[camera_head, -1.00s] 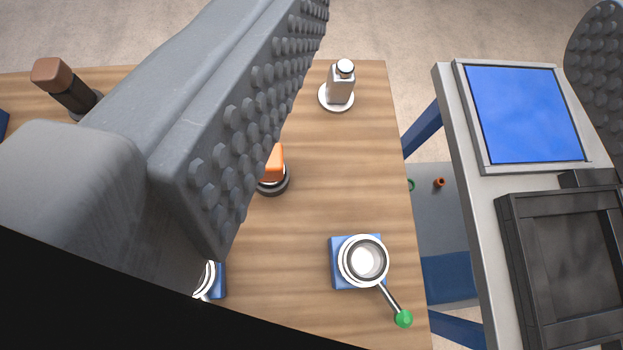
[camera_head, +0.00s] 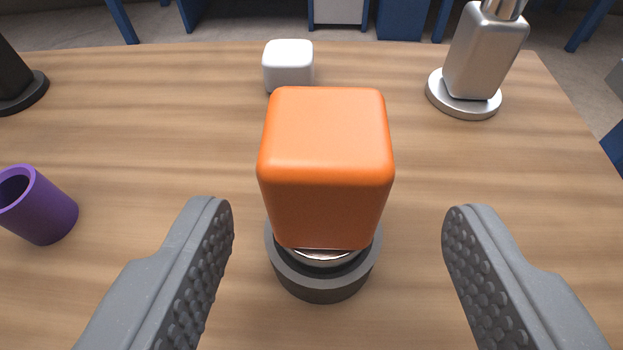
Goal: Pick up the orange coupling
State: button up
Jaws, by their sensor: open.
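The orange coupling (camera_head: 326,160) is a rounded orange block, upright in the middle of the view. It sits on a dark grey round base (camera_head: 322,283) with a shiny metal ring between them, standing on the wooden table. My gripper (camera_head: 338,215) is open, with one studded finger at the left and one at the right of the coupling. Clear gaps show between both fingers and the coupling, and nothing is held. The underside of the coupling is partly hidden.
A white block (camera_head: 288,66) stands behind the coupling. A metal bottle-like part on a round foot (camera_head: 481,55) stands at the back right. A purple cup (camera_head: 38,205) is at the left, and a black object (camera_head: 18,80) at the far left. Bare wooden table (camera_head: 170,120) lies between them.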

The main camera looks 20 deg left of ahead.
aim_at(319, 234)
jog(key=x, duration=0.2)
jog(key=b+x, duration=0.1)
jog(key=x, duration=0.2)
jog(key=shift+s+a+f, duration=0.2)
jog(key=shift+s+f, duration=0.05)
jog(key=shift+f, duration=0.05)
jog(key=shift+s, duration=0.1)
jog(key=c, duration=1.2)
